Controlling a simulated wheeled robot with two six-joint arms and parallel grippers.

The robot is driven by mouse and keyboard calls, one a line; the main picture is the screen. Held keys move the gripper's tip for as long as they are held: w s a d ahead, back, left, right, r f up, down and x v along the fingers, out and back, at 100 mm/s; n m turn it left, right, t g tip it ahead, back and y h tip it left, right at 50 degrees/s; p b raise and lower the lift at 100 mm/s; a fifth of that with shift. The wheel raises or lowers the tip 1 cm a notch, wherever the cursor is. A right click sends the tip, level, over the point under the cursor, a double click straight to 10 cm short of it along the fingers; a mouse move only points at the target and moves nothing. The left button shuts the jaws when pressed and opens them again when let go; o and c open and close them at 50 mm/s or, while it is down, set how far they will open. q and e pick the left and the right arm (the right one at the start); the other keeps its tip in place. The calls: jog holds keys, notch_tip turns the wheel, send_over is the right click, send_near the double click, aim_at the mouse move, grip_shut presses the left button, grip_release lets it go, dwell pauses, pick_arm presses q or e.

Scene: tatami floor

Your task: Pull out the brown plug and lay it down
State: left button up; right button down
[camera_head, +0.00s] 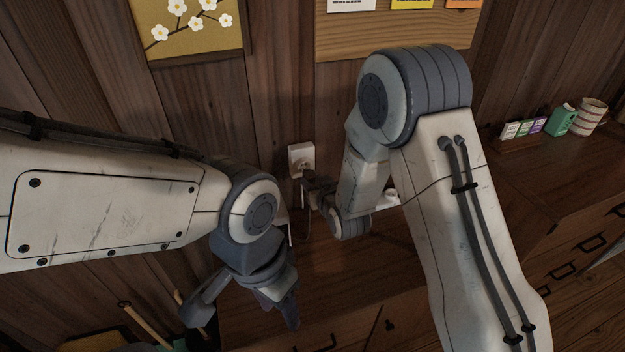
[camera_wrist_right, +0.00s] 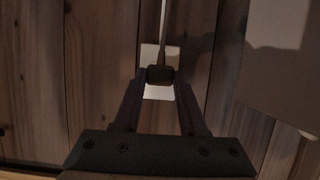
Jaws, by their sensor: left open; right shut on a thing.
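The white wall socket (camera_head: 300,155) is on the wood-plank wall in the middle of the head view. My right gripper (camera_head: 311,182) is right in front of it. In the right wrist view its fingers (camera_wrist_right: 160,78) are shut on the brown plug (camera_wrist_right: 160,74), with a cord (camera_wrist_right: 163,32) running from it. The white plate (camera_wrist_right: 158,92) shows behind the plug. I cannot tell whether the plug is fully seated or slightly out. My left gripper (camera_head: 243,316) is open and empty, low in the head view, apart from the socket.
A wooden cabinet top (camera_head: 345,262) runs below the socket and is mostly clear there. At the right stand a small card rack (camera_head: 522,130), a green container (camera_head: 561,120) and a striped cup (camera_head: 590,117). Wooden handles (camera_head: 145,325) stick up at lower left.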

aim_at(312, 183)
jog(key=shift+s+d+b, duration=0.2)
jog(key=shift+s+d, duration=0.05)
jog(key=shift+s, duration=0.55)
jog(key=shift+s+d+b, duration=0.15)
jog(key=shift+s+d, duration=0.1)
jog(key=shift+s, duration=0.5)
